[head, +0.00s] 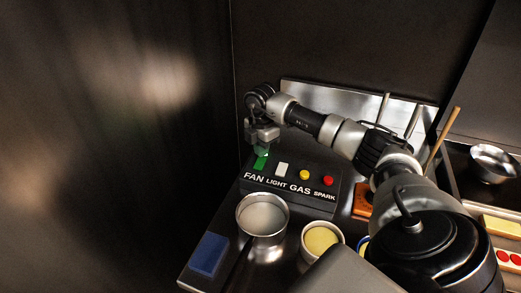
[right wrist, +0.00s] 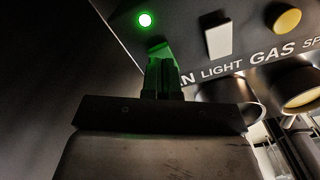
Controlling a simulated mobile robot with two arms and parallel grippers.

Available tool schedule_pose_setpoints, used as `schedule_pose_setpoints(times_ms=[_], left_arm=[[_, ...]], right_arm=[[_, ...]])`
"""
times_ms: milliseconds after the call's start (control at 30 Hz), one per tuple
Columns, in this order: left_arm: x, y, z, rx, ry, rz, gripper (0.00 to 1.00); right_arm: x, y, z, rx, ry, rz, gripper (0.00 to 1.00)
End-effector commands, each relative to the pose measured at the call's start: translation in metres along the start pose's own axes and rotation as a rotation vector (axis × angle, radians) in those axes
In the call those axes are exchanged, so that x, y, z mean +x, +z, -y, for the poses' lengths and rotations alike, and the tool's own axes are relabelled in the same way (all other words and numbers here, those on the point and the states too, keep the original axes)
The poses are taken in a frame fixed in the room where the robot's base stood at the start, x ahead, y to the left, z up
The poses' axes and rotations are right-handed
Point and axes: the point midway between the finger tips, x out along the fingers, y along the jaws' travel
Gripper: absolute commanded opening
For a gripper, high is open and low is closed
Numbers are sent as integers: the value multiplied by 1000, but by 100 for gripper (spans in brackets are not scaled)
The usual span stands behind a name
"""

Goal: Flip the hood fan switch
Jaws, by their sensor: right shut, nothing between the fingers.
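The dark control box (head: 318,205) carries a row of controls labelled FAN, LIGHT, GAS and SPARK. The fan switch (head: 260,163) shows green at the left end, above the word FAN. My right gripper (head: 262,147) is shut and empty, pointing down at the fan switch. In the right wrist view, the shut fingers (right wrist: 163,78) look green and cover part of the FAN label. I cannot tell whether they touch the switch. A round green lamp (right wrist: 145,20) glows on the panel near the fingertips. My left gripper is out of view.
The white light switch (head: 281,170), yellow gas button (head: 304,175) and red spark button (head: 328,181) sit close to the right. A metal pot (head: 284,222), a cup (head: 321,239) and a blue block (head: 208,254) stand in front. A dark wall (head: 120,150) rises at left.

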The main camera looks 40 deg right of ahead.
Motion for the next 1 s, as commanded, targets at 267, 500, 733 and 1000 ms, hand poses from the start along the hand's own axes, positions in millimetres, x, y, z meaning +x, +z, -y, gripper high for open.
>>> schedule_pose_setpoints(times_ms=[267,500,733,1000], left_arm=[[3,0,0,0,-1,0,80],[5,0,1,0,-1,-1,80],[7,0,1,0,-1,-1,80],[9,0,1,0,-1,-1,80]], right_arm=[[5,0,0,0,-1,0,0],[9,0,0,0,-1,0,0],[12,0,0,0,-1,0,0],[16,0,0,0,-1,0,0]])
